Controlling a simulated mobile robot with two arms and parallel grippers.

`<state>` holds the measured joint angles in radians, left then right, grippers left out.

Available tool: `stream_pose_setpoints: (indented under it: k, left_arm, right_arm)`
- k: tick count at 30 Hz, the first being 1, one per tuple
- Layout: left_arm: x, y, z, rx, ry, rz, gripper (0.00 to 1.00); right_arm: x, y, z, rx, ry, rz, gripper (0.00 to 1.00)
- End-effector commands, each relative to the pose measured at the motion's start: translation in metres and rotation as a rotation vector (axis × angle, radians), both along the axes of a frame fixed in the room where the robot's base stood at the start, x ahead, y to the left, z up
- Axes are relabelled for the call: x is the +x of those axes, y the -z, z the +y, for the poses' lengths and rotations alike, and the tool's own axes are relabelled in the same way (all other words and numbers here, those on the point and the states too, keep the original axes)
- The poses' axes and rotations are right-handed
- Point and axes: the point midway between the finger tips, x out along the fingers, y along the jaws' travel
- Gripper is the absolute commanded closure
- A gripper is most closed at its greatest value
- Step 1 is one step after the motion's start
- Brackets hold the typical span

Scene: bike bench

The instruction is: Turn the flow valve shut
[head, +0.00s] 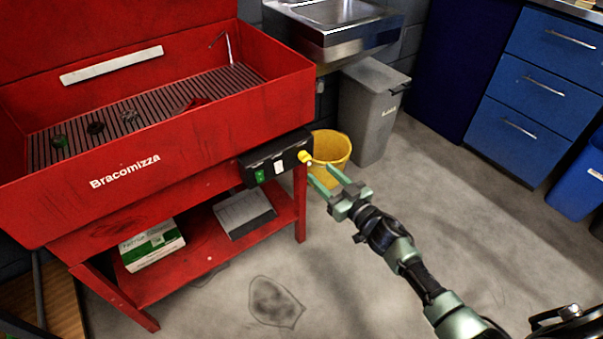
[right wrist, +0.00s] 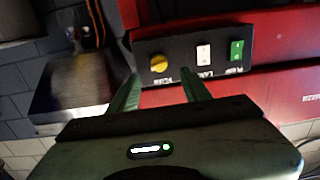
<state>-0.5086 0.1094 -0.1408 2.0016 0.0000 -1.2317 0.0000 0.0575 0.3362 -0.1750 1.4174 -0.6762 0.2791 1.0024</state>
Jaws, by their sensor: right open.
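The yellow flow valve knob (head: 304,157) sits at the right end of a black control box (head: 276,160) on the front of the red parts washer. In the right wrist view the yellow knob (right wrist: 159,63) is beyond the fingertips, between their lines. My right gripper (head: 322,179) is open and empty, just right of and below the knob. In the right wrist view its two green fingers (right wrist: 160,90) stand apart and point toward the box. The knob's exact turn position is too small to tell. My left gripper is not in view.
The red washer basin (head: 280,95) overhangs the box, with a shelf (head: 200,262) below. A green switch (head: 260,176) and a white switch (head: 279,168) share the box. A yellow bucket (head: 332,148) and grey bin (head: 368,110) stand behind.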

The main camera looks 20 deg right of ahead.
Motion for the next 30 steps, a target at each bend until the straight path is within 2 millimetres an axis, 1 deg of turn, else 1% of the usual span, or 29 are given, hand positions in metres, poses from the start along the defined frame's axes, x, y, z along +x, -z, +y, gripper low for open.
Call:
stream_pose_setpoints:
  k: [6, 12, 16, 23, 24, 26, 27, 29, 30]
  left_arm:
    - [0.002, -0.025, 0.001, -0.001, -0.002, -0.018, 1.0]
    - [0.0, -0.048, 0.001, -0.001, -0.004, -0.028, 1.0]
    - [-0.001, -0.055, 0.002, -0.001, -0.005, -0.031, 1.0]
    - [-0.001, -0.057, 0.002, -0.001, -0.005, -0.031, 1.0]
    - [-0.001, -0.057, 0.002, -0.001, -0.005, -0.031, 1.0]
    - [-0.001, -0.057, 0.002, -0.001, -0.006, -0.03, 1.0]
    - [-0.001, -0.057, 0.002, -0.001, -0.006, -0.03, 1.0]
    - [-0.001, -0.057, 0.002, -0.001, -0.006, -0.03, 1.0]
    - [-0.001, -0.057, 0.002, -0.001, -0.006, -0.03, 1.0]
  right_arm:
    - [0.034, 0.001, 0.013, 0.001, 0.001, -0.001, 0.52]
    - [0.058, 0.001, 0.021, 0.002, 0.002, 0.002, 0.52]
    - [0.065, 0.001, 0.024, 0.001, 0.002, 0.003, 0.52]
    - [0.065, 0.001, 0.024, 0.0, 0.002, 0.003, 0.52]
    - [0.065, 0.001, 0.024, 0.001, 0.002, 0.004, 0.55]
    - [0.065, 0.001, 0.024, 0.001, 0.002, 0.004, 0.71]
    - [0.065, 0.001, 0.024, 0.001, 0.002, 0.004, 0.83]
    - [0.065, 0.001, 0.024, 0.001, 0.002, 0.004, 0.99]
    - [0.065, 0.001, 0.024, 0.001, 0.002, 0.004, 1.0]
